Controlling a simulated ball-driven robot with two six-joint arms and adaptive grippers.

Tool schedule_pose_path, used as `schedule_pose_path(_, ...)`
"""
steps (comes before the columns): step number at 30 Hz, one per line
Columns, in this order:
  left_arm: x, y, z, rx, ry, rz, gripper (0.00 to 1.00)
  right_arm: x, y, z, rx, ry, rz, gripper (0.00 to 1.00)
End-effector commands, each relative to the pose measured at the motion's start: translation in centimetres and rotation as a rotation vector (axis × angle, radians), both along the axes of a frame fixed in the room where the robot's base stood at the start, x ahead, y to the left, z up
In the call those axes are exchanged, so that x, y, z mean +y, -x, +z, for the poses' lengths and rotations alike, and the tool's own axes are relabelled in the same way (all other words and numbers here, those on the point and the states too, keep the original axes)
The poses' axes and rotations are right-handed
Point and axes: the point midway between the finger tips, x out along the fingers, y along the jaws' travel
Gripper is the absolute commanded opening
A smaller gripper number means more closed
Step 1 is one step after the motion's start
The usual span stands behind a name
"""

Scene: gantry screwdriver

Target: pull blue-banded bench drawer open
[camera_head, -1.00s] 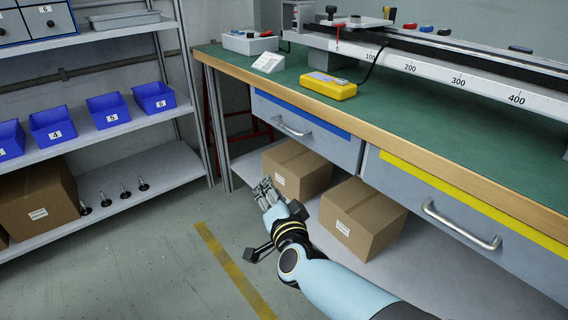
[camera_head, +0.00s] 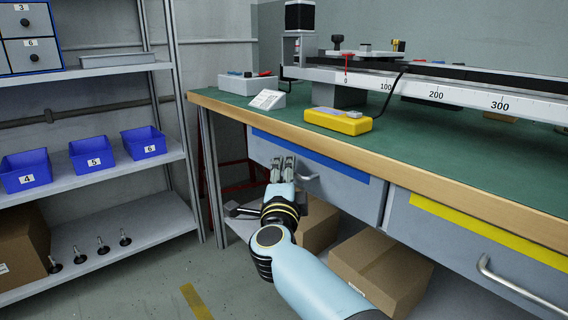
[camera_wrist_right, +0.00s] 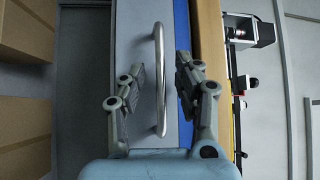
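The blue-banded drawer (camera_head: 340,188) is set under the bench top and looks shut, its face level with the yellow-banded drawer beside it. Its silver bar handle (camera_head: 311,178) is partly hidden behind my right gripper (camera_head: 283,168) in the head view. My left gripper is not in view.
The yellow-banded drawer (camera_head: 480,240) with its own handle is at right. Cardboard boxes (camera_head: 382,268) sit on the shelf below. A yellow device (camera_head: 338,121) lies on the green bench top. A rack with blue bins (camera_head: 92,154) stands at left.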

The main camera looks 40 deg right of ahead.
Motion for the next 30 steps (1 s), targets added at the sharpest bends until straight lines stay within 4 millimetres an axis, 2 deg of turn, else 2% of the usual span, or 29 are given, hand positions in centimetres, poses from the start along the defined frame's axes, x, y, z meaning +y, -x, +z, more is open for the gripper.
schedule_pose_path(12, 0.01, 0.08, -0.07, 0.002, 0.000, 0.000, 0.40, -0.28, 0.01, 0.10, 0.002, 0.001, 0.000, 0.33)
schedule_pose_path(20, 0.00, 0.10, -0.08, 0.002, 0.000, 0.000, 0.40, -0.27, 0.01, 0.09, 0.002, 0.001, 0.000, 0.00)
schedule_pose_path(30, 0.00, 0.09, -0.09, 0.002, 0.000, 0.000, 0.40, -0.27, 0.04, -0.06, 0.004, 0.000, 0.000, 0.00)
